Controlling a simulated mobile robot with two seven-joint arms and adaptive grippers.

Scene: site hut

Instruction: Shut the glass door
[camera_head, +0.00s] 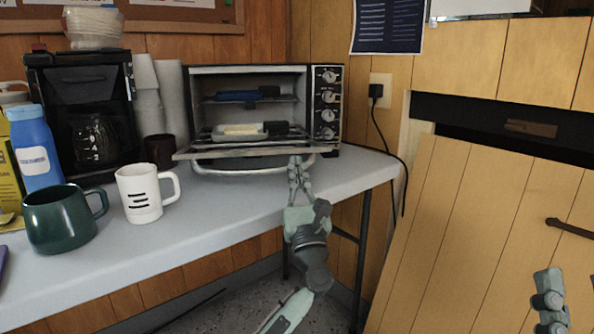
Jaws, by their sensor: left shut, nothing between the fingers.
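The glass door (225,153) of the silver and black toaster oven (254,72) is folded down, close to level, leaving the oven front open. Its curved handle (240,172) hangs along the front, below the door's edge. My left gripper (297,160) is shut and empty, its fingertips pointing up at the right part of the door's front edge, by the handle's right end. I cannot tell if they touch. My right arm's end (549,292) shows in part at the lower right; its fingers cannot be made out clearly.
Inside the oven are a blue item (236,96) on the rack and a tray (225,136) below. A white mug (143,194), green mug (59,219), blue bottle (36,160) and coffee maker (85,105) crowd the table's left. The table (235,205) is clear before the oven.

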